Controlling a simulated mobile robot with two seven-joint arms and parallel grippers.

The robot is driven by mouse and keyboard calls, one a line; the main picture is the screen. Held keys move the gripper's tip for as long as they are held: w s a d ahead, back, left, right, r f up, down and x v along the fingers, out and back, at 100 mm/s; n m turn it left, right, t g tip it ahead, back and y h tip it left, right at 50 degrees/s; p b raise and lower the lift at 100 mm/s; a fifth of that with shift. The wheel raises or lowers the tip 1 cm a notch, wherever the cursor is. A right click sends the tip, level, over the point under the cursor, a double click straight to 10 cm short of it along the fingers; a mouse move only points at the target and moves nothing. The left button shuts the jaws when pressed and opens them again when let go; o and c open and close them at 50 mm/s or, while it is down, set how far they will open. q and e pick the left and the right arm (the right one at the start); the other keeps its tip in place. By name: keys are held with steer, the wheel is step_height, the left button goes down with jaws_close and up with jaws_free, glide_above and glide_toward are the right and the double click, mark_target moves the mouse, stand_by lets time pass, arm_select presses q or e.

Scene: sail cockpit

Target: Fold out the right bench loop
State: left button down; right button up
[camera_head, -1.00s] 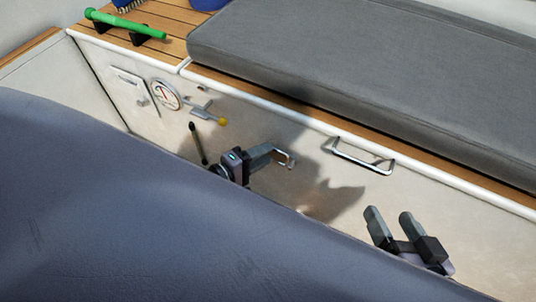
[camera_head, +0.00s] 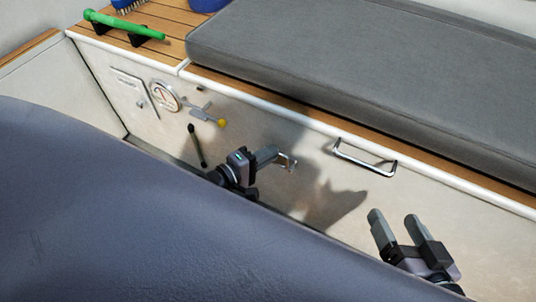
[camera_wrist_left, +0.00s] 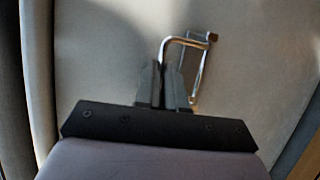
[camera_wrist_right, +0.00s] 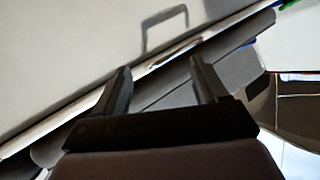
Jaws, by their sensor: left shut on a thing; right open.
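The right bench loop (camera_head: 364,158) is a chrome U-shaped bar on the bench's pale front panel, below the cushion edge. Nothing holds it in the head view. A second chrome loop (camera_head: 289,162) is to its left. My left gripper (camera_head: 272,154) is shut on this left loop; the left wrist view shows the fingers (camera_wrist_left: 167,85) around one side of the loop (camera_wrist_left: 198,62), which stands out from the panel. My right gripper (camera_head: 394,220) is open and empty, below and right of the right loop, apart from it. It also shows open in the right wrist view (camera_wrist_right: 157,75).
A grey cushion (camera_head: 370,75) lies on the bench above the panel. A large dark cushioned surface (camera_head: 130,220) fills the foreground. The panel between the loops is bare.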

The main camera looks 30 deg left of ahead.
arm_select(q)
steer(key=shift+s+f+b, duration=0.1)
steer(key=shift+f+b, duration=0.25)
steer(key=shift+b, duration=0.1)
steer(key=shift+s+f+m+t+h+b, duration=0.25)
steer(key=shift+s+m+t+h+b, duration=0.2)
steer(key=shift+t+b, duration=0.3)
steer(key=shift+s+f+m+t+h+b, duration=0.25)
steer(key=shift+s+m+t+h+b, duration=0.25)
steer(key=shift+t, duration=0.5)
steer(key=shift+s+f+m+t+h+b, duration=0.3)
steer(key=shift+m+t+h+b, duration=0.15)
steer(key=shift+t+b, duration=0.35)
arm_select(e)
steer(key=shift+s+d+r+n+t+h, duration=0.1)
steer(key=shift+s+d+n+t+h, duration=0.2)
steer(key=shift+d+n+t, duration=0.4)
steer(key=shift+s+d+r+n+t+h, duration=0.1)
steer(key=shift+s+d+n+t+h, duration=0.15)
steer(key=shift+d+t, duration=0.5)
arm_select(q)
steer(key=shift+a+h, duration=0.1)
steer(key=shift+h, duration=0.2)
arm_select(e)
steer(key=shift+d+g, duration=0.2)
steer(key=shift+g, duration=0.05)
arm_select(q)
steer(key=shift+t, duration=0.25)
